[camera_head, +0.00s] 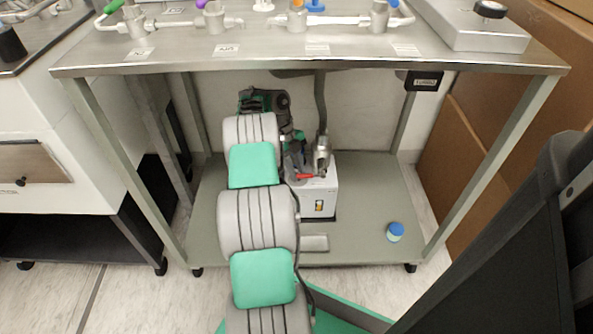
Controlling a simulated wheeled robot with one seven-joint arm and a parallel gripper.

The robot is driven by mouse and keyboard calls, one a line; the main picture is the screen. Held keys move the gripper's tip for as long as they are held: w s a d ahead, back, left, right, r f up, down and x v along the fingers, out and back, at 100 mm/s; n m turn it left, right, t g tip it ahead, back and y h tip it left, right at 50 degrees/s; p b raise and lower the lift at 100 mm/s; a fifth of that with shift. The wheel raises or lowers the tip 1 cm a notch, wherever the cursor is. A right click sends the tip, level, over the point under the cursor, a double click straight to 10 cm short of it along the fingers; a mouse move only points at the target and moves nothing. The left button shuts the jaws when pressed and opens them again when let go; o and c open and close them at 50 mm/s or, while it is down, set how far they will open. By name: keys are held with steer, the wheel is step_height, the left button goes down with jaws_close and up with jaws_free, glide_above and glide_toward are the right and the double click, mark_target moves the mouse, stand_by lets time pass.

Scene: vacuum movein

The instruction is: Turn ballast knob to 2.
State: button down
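The vacuum pump (319,202), a white box with a dark side and a small lit switch on its front, stands on the lower shelf under the steel table. A small red part (305,177) shows at its top left; I cannot tell whether it is the ballast knob, and no number marks are readable. My arm reaches under the table from the front. My gripper (297,160) is at the top left of the pump, partly hidden behind my own arm. Its fingers are too small and covered to tell whether they are open or touching anything.
A metal fitting and grey hose (321,115) rise from the pump to the tabletop. A blue-capped jar (395,231) stands at the shelf's right. The table edge (310,65) is above my arm, with valves on top. Table legs flank both sides; the right shelf is mostly free.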

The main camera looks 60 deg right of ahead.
steer(key=shift+w+m+y, duration=0.1)
steer(key=shift+m+y, duration=0.2)
steer(key=shift+m, duration=0.5)
steer(key=shift+r, duration=0.1)
steer(key=c, duration=1.5)
jaws_free()
steer(key=shift+p, duration=0.35)
steer(key=p+v, duration=0.7)
steer(key=p, duration=0.7)
steer(key=shift+r, duration=0.4)
